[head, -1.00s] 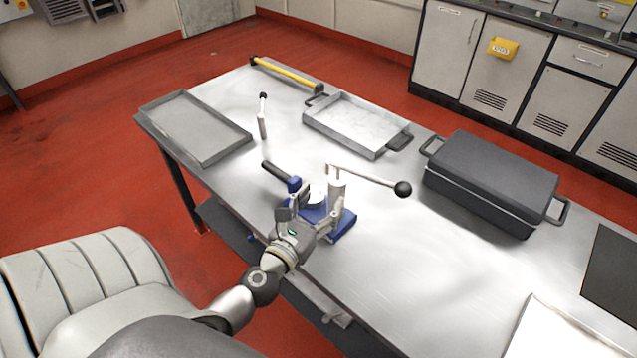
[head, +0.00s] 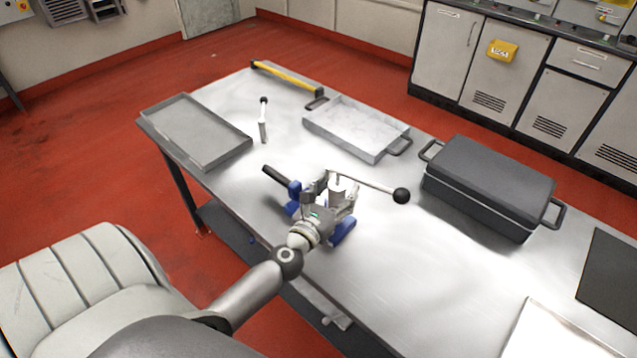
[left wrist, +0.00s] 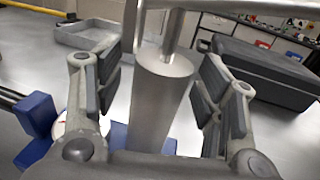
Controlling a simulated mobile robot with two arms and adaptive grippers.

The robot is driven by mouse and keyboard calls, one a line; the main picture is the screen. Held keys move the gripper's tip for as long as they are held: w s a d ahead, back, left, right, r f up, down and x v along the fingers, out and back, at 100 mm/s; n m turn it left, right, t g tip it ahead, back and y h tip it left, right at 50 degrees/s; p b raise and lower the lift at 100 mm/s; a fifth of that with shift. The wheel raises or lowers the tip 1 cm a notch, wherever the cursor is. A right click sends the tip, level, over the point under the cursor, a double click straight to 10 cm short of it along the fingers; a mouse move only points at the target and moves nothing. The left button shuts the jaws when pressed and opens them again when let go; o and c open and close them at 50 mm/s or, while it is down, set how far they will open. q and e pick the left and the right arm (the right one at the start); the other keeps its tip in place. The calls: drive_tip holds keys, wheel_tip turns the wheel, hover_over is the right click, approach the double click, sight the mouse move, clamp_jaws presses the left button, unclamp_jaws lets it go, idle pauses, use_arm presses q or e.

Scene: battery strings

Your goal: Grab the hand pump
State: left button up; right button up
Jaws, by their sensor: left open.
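The hand pump (head: 343,232) stands on the metal table, with a blue base, a metal cylinder and a long lever ending in a black ball (head: 401,196). In the left wrist view its cylinder (left wrist: 160,95) stands upright between my fingers, with visible gaps on both sides. My left gripper (head: 331,196) is open around the cylinder; both its fingers show in the left wrist view (left wrist: 160,88). In the head view the gripper hides much of the pump body. My right gripper is not in view.
A dark lidded case (head: 490,180) stands to the right on the table. A shallow tray (head: 362,153) and a yellow-handled tool (head: 285,75) lie behind. A grey tray (head: 240,150) is at the left, near a small upright lever (head: 263,125).

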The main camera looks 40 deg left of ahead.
use_arm(q)
clamp_jaws()
idle(0.3)
drive_tip(key=shift+w+a+r, duration=0.1)
drive_tip(key=shift+w+r, duration=0.05)
drive_tip(key=shift+r, duration=0.1)
drive_tip(key=shift+r, duration=0.15)
